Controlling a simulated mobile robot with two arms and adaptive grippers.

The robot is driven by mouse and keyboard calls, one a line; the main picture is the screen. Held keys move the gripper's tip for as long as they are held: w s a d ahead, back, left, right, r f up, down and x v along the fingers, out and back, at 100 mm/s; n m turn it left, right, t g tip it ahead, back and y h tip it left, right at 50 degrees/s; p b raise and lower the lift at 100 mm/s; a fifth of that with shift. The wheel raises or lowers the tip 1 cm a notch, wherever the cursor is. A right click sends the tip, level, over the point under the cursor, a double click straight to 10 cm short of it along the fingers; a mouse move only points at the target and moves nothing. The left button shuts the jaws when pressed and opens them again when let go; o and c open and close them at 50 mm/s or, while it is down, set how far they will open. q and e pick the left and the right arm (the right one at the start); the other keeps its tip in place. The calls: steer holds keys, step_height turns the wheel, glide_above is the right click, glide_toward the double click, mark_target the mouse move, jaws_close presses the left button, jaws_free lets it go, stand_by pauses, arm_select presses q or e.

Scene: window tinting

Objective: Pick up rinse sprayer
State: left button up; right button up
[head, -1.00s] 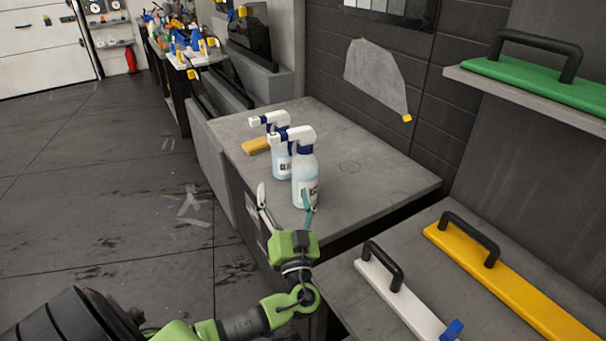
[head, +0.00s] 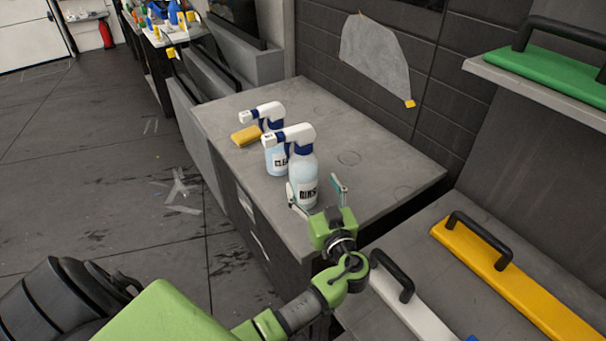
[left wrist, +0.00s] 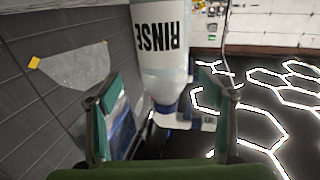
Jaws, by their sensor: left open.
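The rinse sprayer (head: 303,186) is a clear bottle with a blue collar and white spray head, standing upright on the grey counter (head: 395,170). In the left wrist view the bottle lies between the fingers (left wrist: 162,92). My right gripper is not visible.
A second similar sprayer (head: 276,160) stands close behind to the left, beside a yellow sponge (head: 246,135). The counter's right part is clear. A nearer surface holds a white handled tool (head: 408,302) and a yellow one (head: 500,270). A wall rises behind.

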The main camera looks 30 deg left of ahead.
mark_target(304, 173)
arm_select(q)
steer(key=shift+w+a, duration=0.3)
steer(key=shift+a, duration=0.1)
steer(key=shift+w+a, duration=0.15)
steer(key=p+x, duration=0.1)
steer(key=x, duration=0.1)
steer(key=p+x, duration=0.2)
steer(key=shift+s+a, duration=0.2)
steer(key=shift+a, duration=0.05)
steer(key=shift+w+a+f, duration=0.15)
steer(key=shift+w+a, duration=0.15)
steer(key=shift+a, duration=0.1)
steer(key=shift+d, duration=0.1)
steer(key=c, duration=1.7)
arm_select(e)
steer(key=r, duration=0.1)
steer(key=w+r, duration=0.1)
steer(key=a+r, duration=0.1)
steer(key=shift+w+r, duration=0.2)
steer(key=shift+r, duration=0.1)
